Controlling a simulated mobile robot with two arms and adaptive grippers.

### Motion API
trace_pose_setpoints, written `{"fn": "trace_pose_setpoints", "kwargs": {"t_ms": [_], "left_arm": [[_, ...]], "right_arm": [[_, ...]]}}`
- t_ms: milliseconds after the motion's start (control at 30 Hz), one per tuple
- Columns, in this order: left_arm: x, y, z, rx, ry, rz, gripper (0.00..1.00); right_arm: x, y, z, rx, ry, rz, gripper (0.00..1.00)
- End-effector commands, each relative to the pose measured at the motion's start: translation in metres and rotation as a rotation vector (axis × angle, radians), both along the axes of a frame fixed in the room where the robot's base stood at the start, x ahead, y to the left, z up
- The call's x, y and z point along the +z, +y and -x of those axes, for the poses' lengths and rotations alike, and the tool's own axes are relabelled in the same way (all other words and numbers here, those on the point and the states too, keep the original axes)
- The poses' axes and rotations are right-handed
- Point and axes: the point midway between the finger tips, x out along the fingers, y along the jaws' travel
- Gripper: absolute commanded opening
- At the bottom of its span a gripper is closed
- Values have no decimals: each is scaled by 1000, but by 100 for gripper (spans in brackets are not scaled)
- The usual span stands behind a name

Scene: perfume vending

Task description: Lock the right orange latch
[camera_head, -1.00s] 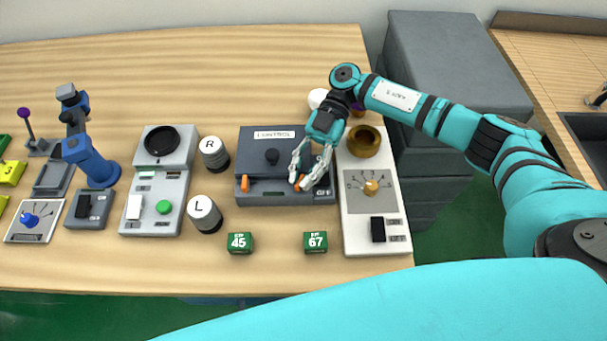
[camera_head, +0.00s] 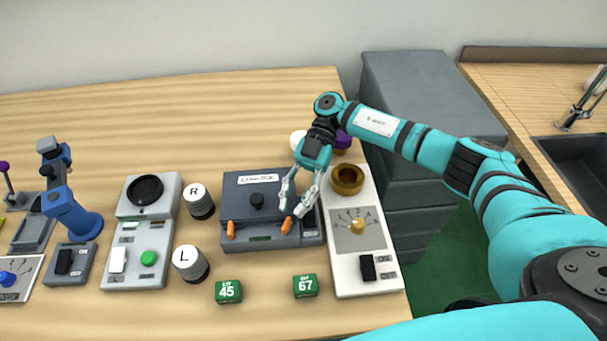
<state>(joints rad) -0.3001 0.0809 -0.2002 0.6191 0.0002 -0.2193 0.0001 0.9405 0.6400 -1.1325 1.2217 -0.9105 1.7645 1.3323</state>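The dark grey control box (camera_head: 232,190) sits on the table with a black knob on its lid. Its left orange latch (camera_head: 230,229) and right orange latch (camera_head: 287,225) are on the front side, both standing roughly upright. My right gripper (camera_head: 292,209) is over the front right of the box, pointing down, with its two fingers apart. Its fingertips are just above and behind the right latch; whether they touch it I cannot tell. Nothing shows between the fingers. My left gripper is not in view.
Right of the box is a white panel (camera_head: 345,276) with a brass cup (camera_head: 347,179) and yellow dial (camera_head: 357,226). White-topped R (camera_head: 199,201) and L (camera_head: 190,263) cylinders stand left.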

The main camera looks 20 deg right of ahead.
Motion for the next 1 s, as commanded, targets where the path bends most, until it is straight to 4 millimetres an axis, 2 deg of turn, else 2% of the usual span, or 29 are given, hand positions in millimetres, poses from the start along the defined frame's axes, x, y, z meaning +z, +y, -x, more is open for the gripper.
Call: {"fn": "trace_pose_setpoints", "kwargs": {"t_ms": [200,400,800,833,933,1000], "left_arm": [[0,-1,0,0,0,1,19],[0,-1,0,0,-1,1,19],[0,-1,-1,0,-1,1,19],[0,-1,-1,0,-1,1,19],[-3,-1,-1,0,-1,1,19],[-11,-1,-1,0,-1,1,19]], "right_arm": [[20,-31,-34,-5,-2,-1,19],[30,-50,-51,-1,-1,-1,19],[34,-56,-56,1,-1,-2,19],[34,-56,-56,1,-1,-2,21],[37,-55,-58,9,-14,10,33],[47,-51,-59,30,-50,44,33]]}}
